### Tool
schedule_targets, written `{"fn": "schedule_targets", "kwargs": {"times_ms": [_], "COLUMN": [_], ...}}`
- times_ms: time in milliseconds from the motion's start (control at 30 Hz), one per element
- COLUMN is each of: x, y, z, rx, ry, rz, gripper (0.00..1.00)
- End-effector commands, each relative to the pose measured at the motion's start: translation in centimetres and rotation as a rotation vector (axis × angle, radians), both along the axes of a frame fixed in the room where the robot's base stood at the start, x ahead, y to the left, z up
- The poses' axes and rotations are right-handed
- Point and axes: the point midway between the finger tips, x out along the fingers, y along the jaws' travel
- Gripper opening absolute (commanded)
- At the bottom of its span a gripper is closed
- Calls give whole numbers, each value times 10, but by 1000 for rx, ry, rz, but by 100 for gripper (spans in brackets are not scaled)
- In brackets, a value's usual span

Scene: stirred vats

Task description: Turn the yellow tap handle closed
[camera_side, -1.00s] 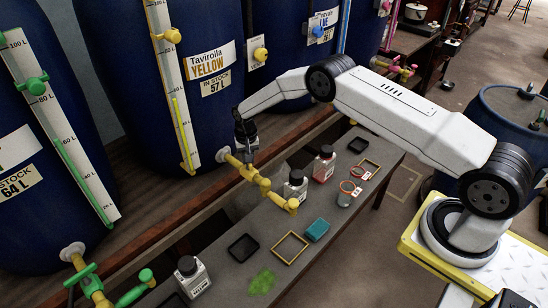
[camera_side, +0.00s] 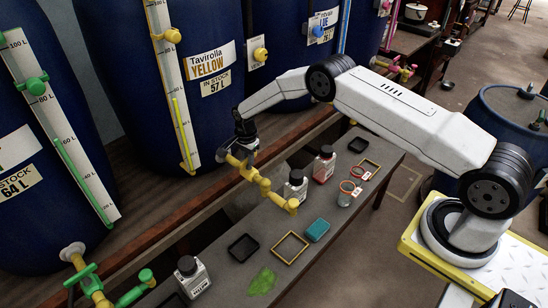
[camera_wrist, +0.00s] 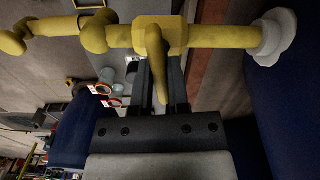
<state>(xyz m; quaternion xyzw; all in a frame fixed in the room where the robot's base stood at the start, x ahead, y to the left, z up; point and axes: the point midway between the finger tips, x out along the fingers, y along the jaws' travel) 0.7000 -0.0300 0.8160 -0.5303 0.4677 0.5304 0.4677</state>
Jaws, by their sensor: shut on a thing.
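The yellow tap (camera_side: 264,184) sticks out from the blue vat labelled Tavirolla Yellow (camera_side: 212,66), above the grey bench. In the wrist view the tap's pipe (camera_wrist: 120,36) runs across the top, from a pale collar (camera_wrist: 272,36) at the right. Its yellow handle (camera_wrist: 156,62) lies lengthwise between the two dark fingers. My gripper (camera_wrist: 162,75) is shut on this handle, with the fingertips close to the tap body. In the side view my gripper (camera_side: 246,147) is at the tap's vat end and hides most of the handle.
A white bottle (camera_side: 296,186) stands beside the tap's outlet. The grey bench (camera_side: 225,280) also carries a black tray (camera_side: 243,248), a yellow frame (camera_side: 290,248), a teal sponge (camera_side: 317,231) and a green patch (camera_side: 262,281). A green tap (camera_side: 95,283) is at the lower left.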

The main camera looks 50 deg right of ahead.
Motion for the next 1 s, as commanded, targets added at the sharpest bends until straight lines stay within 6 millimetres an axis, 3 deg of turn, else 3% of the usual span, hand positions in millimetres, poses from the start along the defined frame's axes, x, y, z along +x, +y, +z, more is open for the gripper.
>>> {"fn": "schedule_targets", "kwargs": {"times_ms": [300,767,800,867,1000], "x": [0,0,0,0,0], "y": [0,0,0,0,0], "z": [0,0,0,0,0], "rx": [0,0,0,0,0], "ry": [-1,-1,-1,-1,0], "rz": [-127,-142,-142,-141,-141], "gripper": [0,0,33,52,56]}}
